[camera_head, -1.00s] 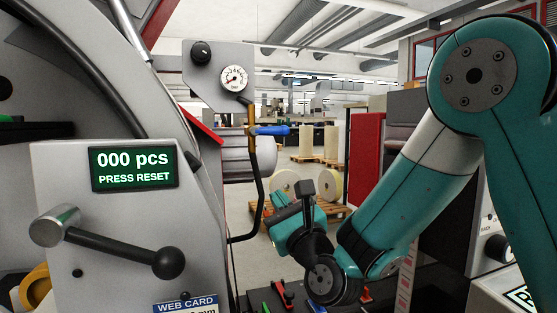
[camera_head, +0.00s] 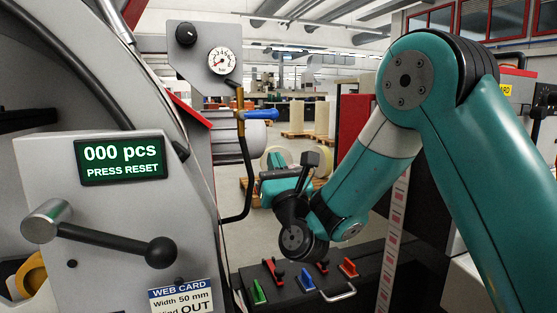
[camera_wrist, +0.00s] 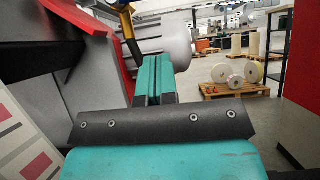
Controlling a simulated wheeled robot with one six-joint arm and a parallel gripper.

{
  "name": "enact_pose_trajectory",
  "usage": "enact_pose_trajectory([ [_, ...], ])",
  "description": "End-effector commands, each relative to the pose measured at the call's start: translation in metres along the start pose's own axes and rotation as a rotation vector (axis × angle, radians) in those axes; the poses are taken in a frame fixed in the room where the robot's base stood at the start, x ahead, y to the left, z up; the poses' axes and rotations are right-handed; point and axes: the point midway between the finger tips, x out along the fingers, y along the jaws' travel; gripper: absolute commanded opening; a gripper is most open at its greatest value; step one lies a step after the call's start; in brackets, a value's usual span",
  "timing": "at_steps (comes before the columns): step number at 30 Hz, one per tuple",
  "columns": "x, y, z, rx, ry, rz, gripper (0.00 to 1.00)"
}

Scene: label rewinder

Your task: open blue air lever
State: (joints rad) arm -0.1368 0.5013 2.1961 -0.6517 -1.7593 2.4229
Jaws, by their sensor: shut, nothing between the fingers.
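The blue air lever (camera_head: 262,114) sticks out to the right, roughly level, from a brass valve (camera_head: 240,104) below the pressure gauge (camera_head: 221,61) in the head view. The valve's brass part (camera_wrist: 126,20) shows at the top edge of the wrist view, where the lever is mostly cut off. My gripper (camera_head: 269,192) is below the lever in the head view, apart from it. Its teal fingers (camera_wrist: 152,78) are together and empty in the wrist view, pointing forward below and to the right of the valve.
A dark hose (camera_head: 247,180) hangs from the valve. The grey panel with the counter display (camera_head: 122,159) and a black-knobbed crank (camera_head: 160,252) stands at left. A dark tray (camera_head: 318,292) with coloured tools lies at the bottom. A grey cylinder (camera_wrist: 165,45) is beyond my fingers.

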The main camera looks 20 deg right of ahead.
Motion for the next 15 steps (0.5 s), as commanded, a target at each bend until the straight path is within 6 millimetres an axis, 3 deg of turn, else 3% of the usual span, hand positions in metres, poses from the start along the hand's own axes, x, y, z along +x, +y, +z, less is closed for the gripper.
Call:
enact_pose_trajectory([
  [1,0.017,0.000,0.007,0.000,0.001,-0.001,0.00],
  [6,0.049,-0.001,0.006,-0.001,0.002,0.000,0.00],
  [15,0.071,0.000,0.027,0.000,0.001,0.000,0.00],
])
